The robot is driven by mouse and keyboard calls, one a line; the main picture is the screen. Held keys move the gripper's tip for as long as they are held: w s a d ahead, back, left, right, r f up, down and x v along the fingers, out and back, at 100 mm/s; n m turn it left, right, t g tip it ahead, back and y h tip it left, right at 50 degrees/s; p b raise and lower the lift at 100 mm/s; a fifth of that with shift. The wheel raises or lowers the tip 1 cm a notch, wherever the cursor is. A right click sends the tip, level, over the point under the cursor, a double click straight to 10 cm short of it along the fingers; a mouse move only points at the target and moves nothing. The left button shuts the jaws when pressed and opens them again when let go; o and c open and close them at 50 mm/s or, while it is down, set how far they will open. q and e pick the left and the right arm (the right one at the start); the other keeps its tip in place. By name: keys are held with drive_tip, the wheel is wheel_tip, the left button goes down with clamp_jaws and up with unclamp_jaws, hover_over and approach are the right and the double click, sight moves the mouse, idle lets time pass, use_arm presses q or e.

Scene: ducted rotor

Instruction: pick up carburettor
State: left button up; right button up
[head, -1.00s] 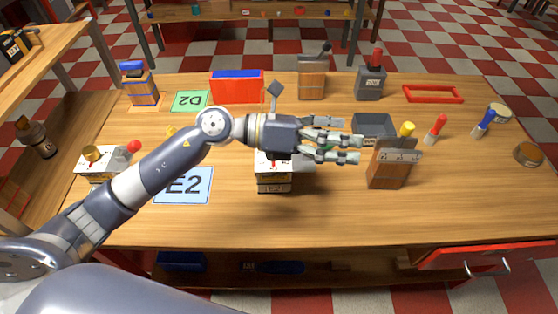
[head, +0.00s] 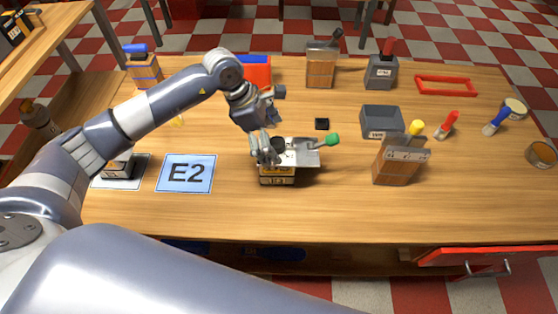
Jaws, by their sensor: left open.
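No part is clearly marked as the carburettor. The likeliest one is the assembly (head: 302,154) near the table's middle, with a pale flat top, a dark round part and a green knob (head: 332,139). It sits on a small labelled wooden block (head: 277,178). My left gripper (head: 266,155) points down at the left end of this assembly, its fingers open. The fingers hide part of that end, and I cannot tell whether they touch it. My right gripper is not in view.
A blue E2 card (head: 186,174) lies left of the assembly. A small black block (head: 321,124) lies behind. The table's front right is clear.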

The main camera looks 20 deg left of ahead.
sight(278, 152)
use_arm(q)
drive_tip(key=shift+s+d+f+p, duration=0.15)
drive_tip(key=shift+f+p, duration=0.2)
drive_tip(key=shift+f, duration=0.05)
drive_tip(key=x, duration=0.1)
drive_tip(key=p+x, duration=0.1)
drive_tip(key=x, duration=0.1)
drive_tip(key=shift+s+d+f+p, duration=0.1)
drive_tip(key=shift+s+f+p, duration=0.15)
drive_tip(key=shift+p, duration=0.05)
drive_tip(key=shift+w+d+f, duration=0.1)
drive_tip(key=shift+d+f, duration=0.05)
drive_tip(key=shift+f, duration=0.25)
drive_tip(key=c, duration=1.3)
